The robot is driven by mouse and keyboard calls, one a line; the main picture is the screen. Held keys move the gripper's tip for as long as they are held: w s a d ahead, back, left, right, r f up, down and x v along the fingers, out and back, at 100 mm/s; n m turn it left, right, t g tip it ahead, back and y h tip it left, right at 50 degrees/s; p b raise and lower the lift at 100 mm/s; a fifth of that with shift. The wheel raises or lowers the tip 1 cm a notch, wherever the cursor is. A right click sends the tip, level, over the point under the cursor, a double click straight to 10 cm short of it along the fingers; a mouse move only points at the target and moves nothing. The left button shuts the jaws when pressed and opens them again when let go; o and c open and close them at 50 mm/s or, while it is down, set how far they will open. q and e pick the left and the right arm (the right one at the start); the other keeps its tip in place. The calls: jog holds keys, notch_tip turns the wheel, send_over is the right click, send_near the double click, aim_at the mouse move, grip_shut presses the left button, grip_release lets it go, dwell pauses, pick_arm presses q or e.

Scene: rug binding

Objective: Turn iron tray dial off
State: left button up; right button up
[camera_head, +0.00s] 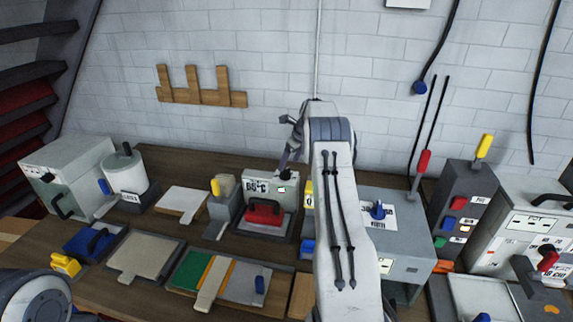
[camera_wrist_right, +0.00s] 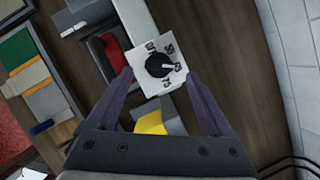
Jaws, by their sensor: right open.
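The iron tray (camera_head: 262,228) holds a red iron (camera_head: 264,211), with a box behind it showing a "65°C" sign. The black tray dial (camera_head: 285,175) is on top of this box. My right gripper (camera_head: 287,158) is above the dial. Its open fingers (camera_wrist_right: 159,78) stand on either side of the dial in the wrist view, with nothing held; contact cannot be told. My left gripper is out of view.
A grey box with a blue knob (camera_head: 377,210) stands right of my right arm. A yellow-handled device (camera_head: 222,196) is left of the iron tray. Colored strips (camera_head: 217,280) lie in front. A brick wall (camera_head: 250,60) with wooden pegs is behind.

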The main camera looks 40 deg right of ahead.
aim_at(285, 170)
jog(key=shift+p+x, duration=0.6)
jog(key=shift+x, duration=1.55)
jog(key=shift+c, duration=0.3)
grip_shut()
jog(key=shift+n, duration=0.5)
jog(key=shift+n+y, duration=0.3)
jog(key=shift+o, duration=0.3)
grip_release()
